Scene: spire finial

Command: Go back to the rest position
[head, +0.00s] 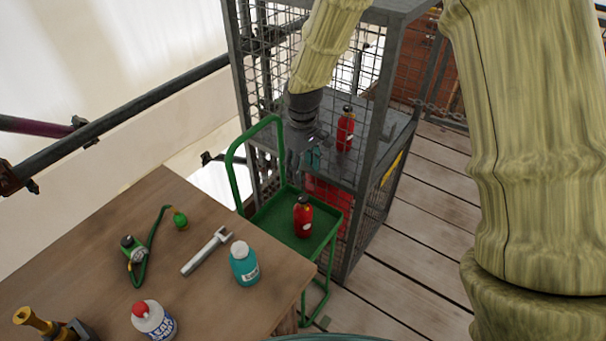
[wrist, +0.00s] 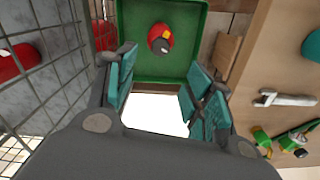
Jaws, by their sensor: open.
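My gripper (head: 306,158) is open and empty, with its teal finger pads apart. In the head view it hangs beside the mesh cage, above the green trolley. In the wrist view my gripper (wrist: 155,88) points down past the trolley's tray, with a bright gap between the fingers. A red extinguisher (head: 303,217) stands on the green trolley tray (head: 268,222); it shows from above in the wrist view (wrist: 160,39), beyond the fingertips and apart from them. Another red extinguisher (head: 345,130) stands on the cage shelf.
The grey mesh cage (head: 385,125) stands close to my gripper. A wooden table (head: 215,300) at lower left holds a wrench (head: 206,251), a teal bottle (head: 244,266), a leak spray can (head: 153,320) and a green-hosed gauge (head: 134,248). The plank floor at right is clear.

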